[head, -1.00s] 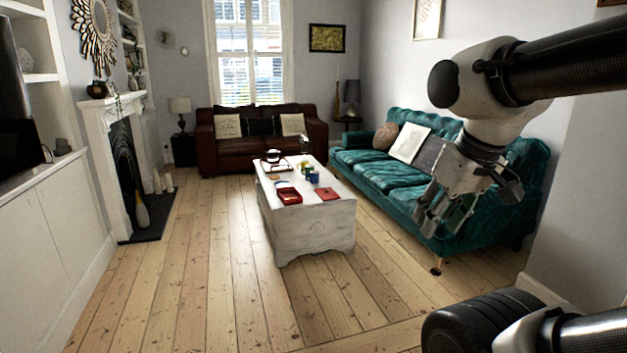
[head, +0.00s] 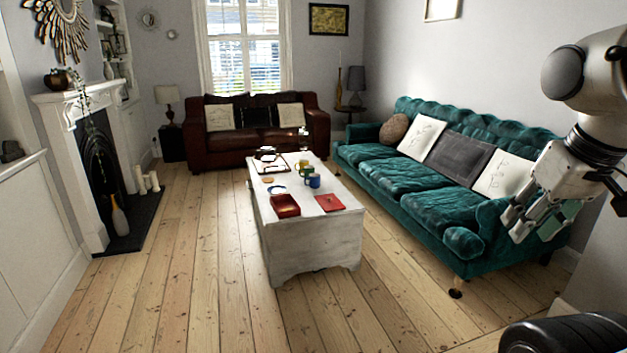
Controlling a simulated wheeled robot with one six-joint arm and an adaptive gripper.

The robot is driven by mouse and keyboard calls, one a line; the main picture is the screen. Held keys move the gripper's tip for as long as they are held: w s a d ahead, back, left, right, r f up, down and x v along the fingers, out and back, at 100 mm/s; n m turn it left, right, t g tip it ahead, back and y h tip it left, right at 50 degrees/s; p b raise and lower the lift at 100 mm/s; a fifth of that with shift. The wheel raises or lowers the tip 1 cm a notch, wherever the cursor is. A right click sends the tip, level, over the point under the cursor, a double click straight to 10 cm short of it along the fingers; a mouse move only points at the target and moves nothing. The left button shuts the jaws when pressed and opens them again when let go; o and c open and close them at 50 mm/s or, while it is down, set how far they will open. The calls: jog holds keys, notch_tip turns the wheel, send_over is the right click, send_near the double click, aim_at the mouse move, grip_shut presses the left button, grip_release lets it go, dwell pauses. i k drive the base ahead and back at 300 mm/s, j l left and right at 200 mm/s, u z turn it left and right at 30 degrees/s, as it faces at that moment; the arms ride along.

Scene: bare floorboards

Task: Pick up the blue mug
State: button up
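The blue mug (head: 314,181) stands on the white chest-like coffee table (head: 262,212) in the middle of the room. It is small in the head view, close beside a green mug (head: 308,171). My gripper (head: 517,226) is at the right of the picture, in front of the teal sofa, well away from the table and the mug. Its fingers look spread apart, with nothing seen between them.
A red box (head: 285,206) and a red book (head: 330,202) lie at the table's near end. The teal sofa (head: 380,176) borders the right side, a brown sofa (head: 225,143) the back. A fireplace (head: 97,170) stands left. Floorboards before the table and to its left are clear.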

aim_at(315, 178)
jog(key=i+z, duration=0.1)
jog(key=i, duration=2.2)
jog(key=i+u, duration=0.15)
jog(key=i, duration=0.25)
jog(key=i+l+u, duration=0.15)
jog(key=i, duration=0.25)
jog(key=i+l+u, duration=0.15)
jog(key=i, duration=0.3)
jog(key=i+l+u, duration=0.15)
jog(key=i, duration=0.25)
